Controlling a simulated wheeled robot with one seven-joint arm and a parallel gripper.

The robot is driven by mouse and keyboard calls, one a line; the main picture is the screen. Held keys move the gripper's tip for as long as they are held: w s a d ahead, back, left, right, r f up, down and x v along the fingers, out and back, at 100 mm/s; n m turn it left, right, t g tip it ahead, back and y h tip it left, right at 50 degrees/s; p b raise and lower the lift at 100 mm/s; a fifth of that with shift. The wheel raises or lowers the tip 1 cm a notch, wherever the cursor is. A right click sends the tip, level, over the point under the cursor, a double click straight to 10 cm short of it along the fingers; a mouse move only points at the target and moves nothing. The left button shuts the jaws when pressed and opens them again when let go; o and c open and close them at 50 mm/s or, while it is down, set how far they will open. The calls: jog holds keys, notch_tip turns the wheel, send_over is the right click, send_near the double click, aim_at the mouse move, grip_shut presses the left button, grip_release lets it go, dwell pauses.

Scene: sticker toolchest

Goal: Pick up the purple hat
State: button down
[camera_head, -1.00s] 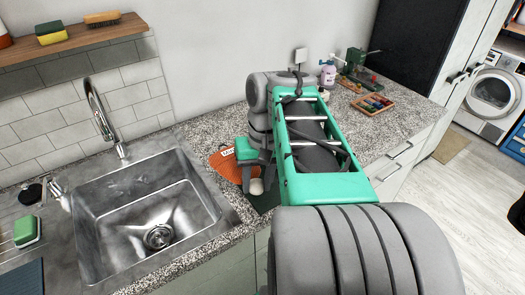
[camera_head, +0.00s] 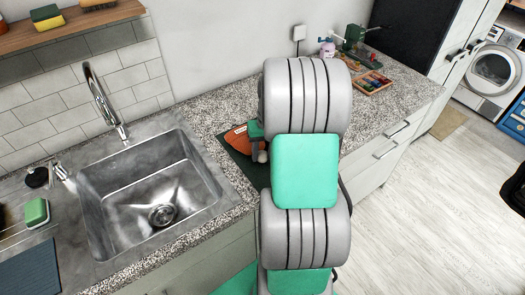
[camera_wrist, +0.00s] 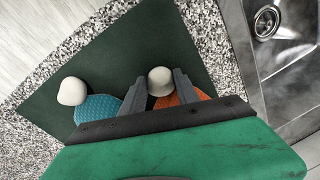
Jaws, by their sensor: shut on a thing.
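I see no clearly purple hat in either view. In the wrist view, my gripper (camera_wrist: 161,90) is low over a dark green mat (camera_wrist: 115,60), its two fingers on either side of a pale rounded knob (camera_wrist: 160,79). An orange piece (camera_wrist: 190,95) shows beside and behind the right finger; whether it joins the knob is unclear. A blue textured piece (camera_wrist: 97,107) with a white rounded end (camera_wrist: 72,91) lies to the left, outside the fingers. In the head view, the orange piece (camera_head: 236,138) with white lettering shows beside my arm, which hides most of the mat.
A steel sink (camera_head: 150,185) with a tall tap (camera_head: 100,105) is just left of the mat. Back right on the granite counter stand a pale purple-topped bottle (camera_head: 327,47), a green tool (camera_head: 353,38) and a wooden tray (camera_head: 372,81) of coloured items.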

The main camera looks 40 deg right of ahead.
jog(key=shift+f, duration=0.3)
jog(key=c, duration=0.9)
grip_release()
